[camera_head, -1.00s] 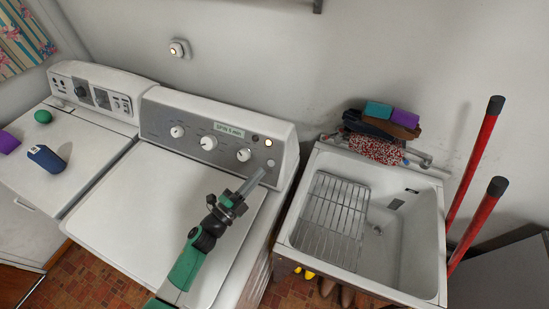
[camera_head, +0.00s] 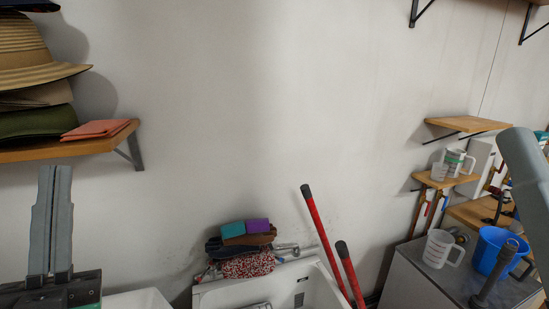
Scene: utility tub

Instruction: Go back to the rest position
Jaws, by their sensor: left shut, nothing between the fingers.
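My left gripper (camera_head: 50,222) stands upright at the lower left of the head view. Its two long grey fingers point up and lie together, with nothing between them. It is in front of the bare wall, below a wooden shelf with hats and apart from it. My right gripper cannot be made out in this view.
The wooden shelf (camera_head: 100,146) with stacked hats (camera_head: 38,65) is above the left gripper. The white utility tub (camera_head: 225,290) is at bottom centre, with two red handles (camera_head: 322,240) beside it. A blue bucket (camera_head: 492,250) and a measuring jug (camera_head: 437,248) stand at right. The middle wall is clear.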

